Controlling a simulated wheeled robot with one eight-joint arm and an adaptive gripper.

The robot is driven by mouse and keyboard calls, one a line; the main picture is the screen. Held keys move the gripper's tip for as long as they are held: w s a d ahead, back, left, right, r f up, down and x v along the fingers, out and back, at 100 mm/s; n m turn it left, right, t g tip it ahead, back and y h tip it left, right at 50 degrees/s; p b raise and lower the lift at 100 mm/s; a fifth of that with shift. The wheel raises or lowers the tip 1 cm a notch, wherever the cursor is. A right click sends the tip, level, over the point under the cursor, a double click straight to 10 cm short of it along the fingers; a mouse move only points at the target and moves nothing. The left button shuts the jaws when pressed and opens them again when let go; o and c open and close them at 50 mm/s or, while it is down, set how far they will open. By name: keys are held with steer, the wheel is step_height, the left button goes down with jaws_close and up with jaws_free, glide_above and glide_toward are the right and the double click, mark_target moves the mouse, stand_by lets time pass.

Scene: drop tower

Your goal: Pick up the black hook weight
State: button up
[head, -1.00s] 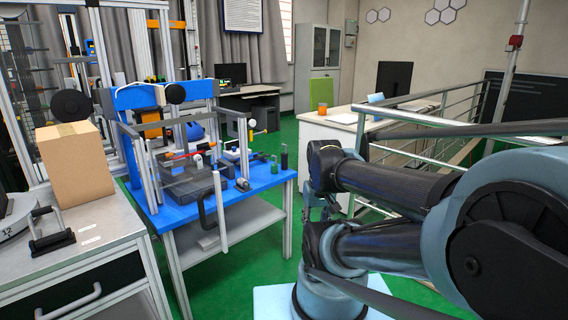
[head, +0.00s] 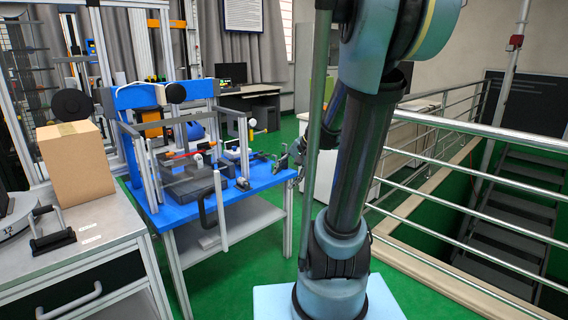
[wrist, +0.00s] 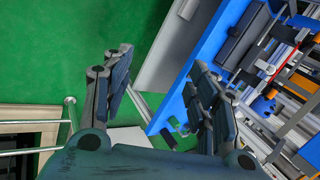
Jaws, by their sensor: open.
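The blue-topped table (head: 238,202) stands left of my arm. In the wrist view, a small black piece (wrist: 168,139), likely the black hook weight, sits near the corner of the blue top (wrist: 190,75), beside a small green piece (wrist: 173,122). Its hook cannot be made out. My gripper (wrist: 160,65) is open and empty, its two dark fingers wide apart, with green floor and the table edge showing between them. In the head view, my gripper (head: 291,160) is at the table's right end, and the weight there is hard to tell from the fingers.
A clear-panelled frame with apparatus (head: 190,165) fills much of the blue table. A cardboard box (head: 76,168) stands on the grey bench at left. Metal railings (head: 470,170) guard a stairwell at right. Green floor is open between table and base.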

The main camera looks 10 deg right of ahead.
steer(key=w+d+f+m+t+y, duration=0.15)
steer(key=w+m, duration=0.35)
steer(key=w, duration=0.8)
steer(key=w+d+f+m+t+y, duration=0.1)
steer(key=w+d+m+t+y, duration=0.3)
steer(key=w, duration=0.9)
steer(key=w+d+f+m+t, duration=0.5)
steer(key=w+d+f+m, duration=0.6)
steer(key=f, duration=0.4)
steer(key=shift+m, duration=0.6)
steer(key=x, duration=1.8)
steer(key=shift+w+a+r, duration=0.1)
steer(key=shift+a+r, duration=0.2)
jaws_close()
